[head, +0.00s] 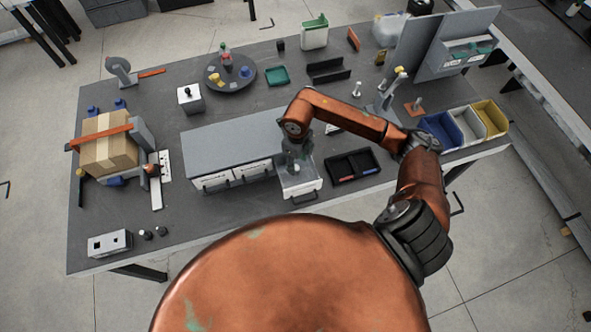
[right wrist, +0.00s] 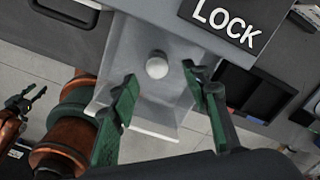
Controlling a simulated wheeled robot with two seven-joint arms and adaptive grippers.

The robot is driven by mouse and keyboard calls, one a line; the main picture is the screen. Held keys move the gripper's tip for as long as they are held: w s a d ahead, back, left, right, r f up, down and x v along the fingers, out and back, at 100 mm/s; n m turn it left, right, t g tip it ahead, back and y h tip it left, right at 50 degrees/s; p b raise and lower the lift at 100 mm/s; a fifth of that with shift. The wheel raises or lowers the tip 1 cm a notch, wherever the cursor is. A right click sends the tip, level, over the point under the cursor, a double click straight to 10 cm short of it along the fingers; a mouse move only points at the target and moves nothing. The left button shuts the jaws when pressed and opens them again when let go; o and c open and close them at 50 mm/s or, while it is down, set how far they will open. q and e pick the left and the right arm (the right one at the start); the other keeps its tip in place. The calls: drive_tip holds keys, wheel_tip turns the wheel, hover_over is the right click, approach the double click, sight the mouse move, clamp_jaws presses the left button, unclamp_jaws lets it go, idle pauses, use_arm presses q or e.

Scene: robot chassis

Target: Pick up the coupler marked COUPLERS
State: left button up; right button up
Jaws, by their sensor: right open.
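My right gripper (head: 293,160) hangs over the pulled-out right drawer (head: 300,188) of the grey cabinet. In the right wrist view its green fingers (right wrist: 158,76) are apart and empty. A small, pale, rounded piece (right wrist: 157,66) is in the drawer (right wrist: 152,127), between and beyond the fingertips in the picture. No COUPLERS marking can be read, so I cannot tell whether this piece is the coupler. A jaw that looks like my left gripper (right wrist: 24,106) shows small at the left of the wrist view; its opening is unclear. It does not show in the head view.
The grey cabinet (head: 235,140) stands behind and left of the drawer. A black divided tray (head: 352,168) lies close on the right. Blue, white and yellow bins (head: 465,124) stand farther right. A LOCK label (right wrist: 228,22) shows in the wrist view.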

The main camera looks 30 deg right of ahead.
drive_tip(key=f, duration=0.2)
drive_tip(key=f+p, duration=0.1)
drive_tip(key=f, duration=0.2)
drive_tip(key=shift+w+a, duration=0.2)
drive_tip(key=shift+c, duration=0.4)
clamp_jaws()
